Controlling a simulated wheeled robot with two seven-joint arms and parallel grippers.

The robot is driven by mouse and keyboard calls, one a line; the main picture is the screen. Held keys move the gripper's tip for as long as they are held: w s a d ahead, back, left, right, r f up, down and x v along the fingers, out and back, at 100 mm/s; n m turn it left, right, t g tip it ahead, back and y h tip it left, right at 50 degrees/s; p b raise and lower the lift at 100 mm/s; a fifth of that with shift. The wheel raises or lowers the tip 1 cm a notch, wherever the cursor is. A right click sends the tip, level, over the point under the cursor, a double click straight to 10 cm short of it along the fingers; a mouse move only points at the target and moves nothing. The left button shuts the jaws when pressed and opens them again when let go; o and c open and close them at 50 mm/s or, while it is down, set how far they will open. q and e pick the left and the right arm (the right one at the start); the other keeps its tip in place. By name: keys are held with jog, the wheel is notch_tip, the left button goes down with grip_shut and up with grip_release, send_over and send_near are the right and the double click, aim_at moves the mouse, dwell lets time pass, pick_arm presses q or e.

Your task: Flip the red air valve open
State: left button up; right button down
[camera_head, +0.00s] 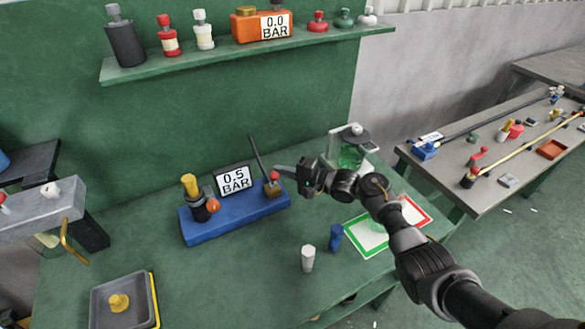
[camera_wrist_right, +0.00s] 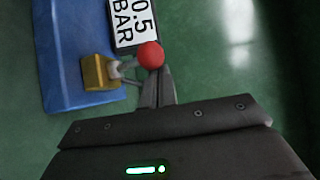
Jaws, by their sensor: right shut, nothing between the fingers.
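The air valve is a brass block (camera_head: 272,189) with a short lever ending in a red ball (camera_head: 275,175), at the right end of the blue base (camera_head: 230,219). In the right wrist view, the brass block (camera_wrist_right: 97,72) has its grey lever pointing right to the red ball (camera_wrist_right: 151,55). My right gripper (camera_head: 281,170) is shut and empty, its tips right at the red ball. In the right wrist view, the closed fingers (camera_wrist_right: 157,88) reach up to the ball, which hides their ends; I cannot tell whether they touch. My left gripper is not in view.
A display (camera_head: 234,179) reading 0.5 BAR stands on the base beside a black-and-yellow valve (camera_head: 194,195). A thin dark rod rises behind the brass block. White (camera_head: 308,258) and blue (camera_head: 336,237) pieces stand in front. A clear green container (camera_head: 350,154) is behind my right arm.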

jog(key=shift+d, duration=0.4)
pick_arm(q)
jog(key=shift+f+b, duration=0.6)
jog(key=shift+b, duration=0.1)
pick_arm(e)
jog(key=v, duration=1)
jog(key=shift+s+d, duration=0.15)
jog(key=shift+s, duration=0.15)
jog(key=shift+r, duration=0.15)
